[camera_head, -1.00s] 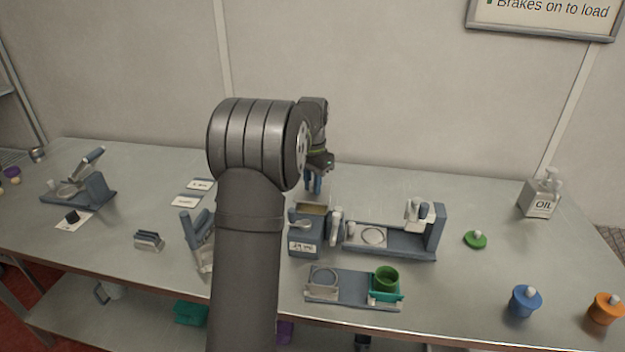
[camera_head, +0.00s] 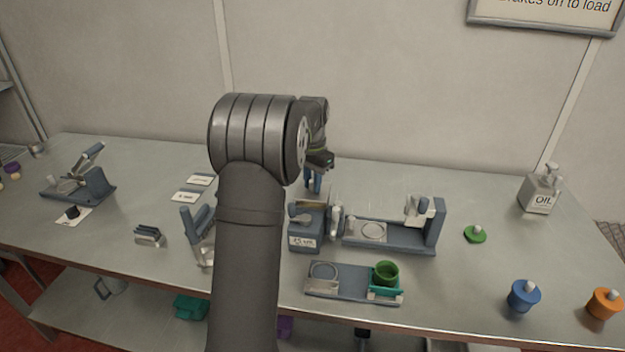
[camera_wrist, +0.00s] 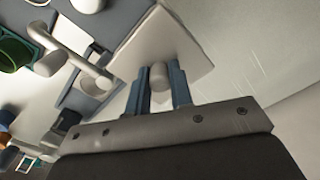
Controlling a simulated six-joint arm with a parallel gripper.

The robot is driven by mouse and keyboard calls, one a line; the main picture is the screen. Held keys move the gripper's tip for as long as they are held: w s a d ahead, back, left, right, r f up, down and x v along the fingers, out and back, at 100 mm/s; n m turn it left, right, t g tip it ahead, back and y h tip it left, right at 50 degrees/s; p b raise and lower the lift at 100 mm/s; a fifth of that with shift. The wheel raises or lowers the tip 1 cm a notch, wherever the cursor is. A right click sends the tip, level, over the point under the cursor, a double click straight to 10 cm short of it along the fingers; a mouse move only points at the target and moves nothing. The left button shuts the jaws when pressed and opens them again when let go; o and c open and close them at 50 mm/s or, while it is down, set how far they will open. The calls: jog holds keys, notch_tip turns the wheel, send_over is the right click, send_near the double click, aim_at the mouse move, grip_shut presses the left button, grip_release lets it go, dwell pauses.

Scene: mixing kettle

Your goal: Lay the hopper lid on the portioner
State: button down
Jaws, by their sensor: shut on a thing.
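The hopper lid (camera_wrist: 152,38) is a pale, square plate with a round knob (camera_wrist: 159,77) on top. In the wrist view my gripper (camera_wrist: 160,88) is shut on that knob, one blue finger on each side. In the head view my gripper (camera_head: 313,180) is just above and behind the portioner (camera_head: 305,232), a blue-grey box with a white label and a brownish hopper top. The lid is hard to make out there. In the wrist view the lid hides part of what lies below it. I cannot tell whether lid and portioner touch.
A blue-grey stand with a ring (camera_head: 395,238) is right of the portioner. A tray (camera_head: 340,285) with a green cup (camera_head: 385,272) lies in front. A green lid (camera_head: 475,234), blue pot (camera_head: 523,297) and oil bottle (camera_head: 541,190) stand right. My arm hides part of the table.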

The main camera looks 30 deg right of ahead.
jog(key=shift+f, duration=0.75)
jog(key=shift+f, duration=0.2)
jog(key=c, duration=0.7)
grip_release()
jog(key=shift+r, duration=0.1)
jog(key=shift+r, duration=3.4)
jog(key=shift+f, duration=0.1)
jog(key=shift+f, duration=3.15)
